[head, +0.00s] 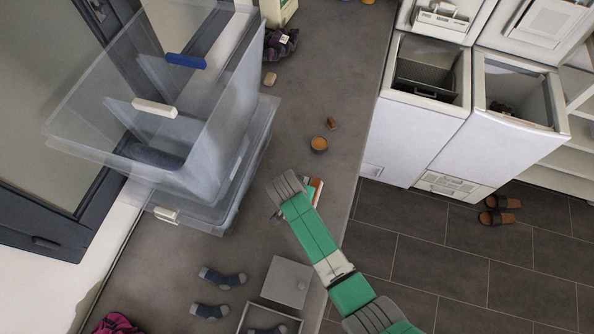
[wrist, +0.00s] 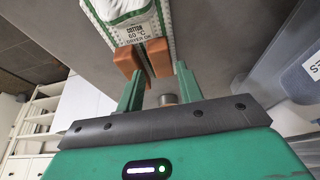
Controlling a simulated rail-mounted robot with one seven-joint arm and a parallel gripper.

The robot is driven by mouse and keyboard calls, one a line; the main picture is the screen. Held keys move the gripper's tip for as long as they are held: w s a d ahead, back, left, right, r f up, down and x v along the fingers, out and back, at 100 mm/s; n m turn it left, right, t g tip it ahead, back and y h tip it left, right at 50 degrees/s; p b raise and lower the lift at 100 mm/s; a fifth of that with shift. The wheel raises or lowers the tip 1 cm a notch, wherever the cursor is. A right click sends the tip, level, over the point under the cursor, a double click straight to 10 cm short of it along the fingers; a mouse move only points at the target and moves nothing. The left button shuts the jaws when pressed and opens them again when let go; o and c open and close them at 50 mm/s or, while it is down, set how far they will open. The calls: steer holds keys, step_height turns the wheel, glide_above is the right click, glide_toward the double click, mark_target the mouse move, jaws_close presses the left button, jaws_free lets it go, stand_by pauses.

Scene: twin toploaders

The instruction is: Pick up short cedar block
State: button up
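My gripper (head: 315,189) is over the counter, nearer the bottom of the head view and apart from the block. In the wrist view my gripper (wrist: 145,64) shows green fingers with orange-brown tips and a gap between them. No block shows clearly between the tips.
Stacked clear bins (head: 200,140) stand left of the block. A tan piece (head: 270,78) and dark cloth (head: 282,43) lie farther back. Socks (head: 222,278), a grey box (head: 288,281) and an open tray (head: 247,318) are near the front. Two open toploaders (head: 425,110) stand right.

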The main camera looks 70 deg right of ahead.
steer(key=x, duration=0.4)
steer(key=shift+w+r, duration=0.1)
steer(key=c, duration=0.7)
steer(key=shift+c, duration=0.2)
steer(key=shift+r, duration=0.65)
steer(key=shift+d+v, duration=0.25)
steer(key=shift+v, duration=0.85)
steer(key=s+a, duration=0.2)
steer(key=a, duration=0.2)
steer(key=s+a+r, duration=0.1)
steer(key=s+a, duration=0.2)
steer(key=a, duration=0.1)
steer(key=s+a, duration=0.3)
steer(key=a, duration=0.2)
steer(key=shift+s+a+r+b, duration=0.1)
steer(key=shift+s+r+b, duration=0.1)
steer(key=shift+r+b, duration=0.2)
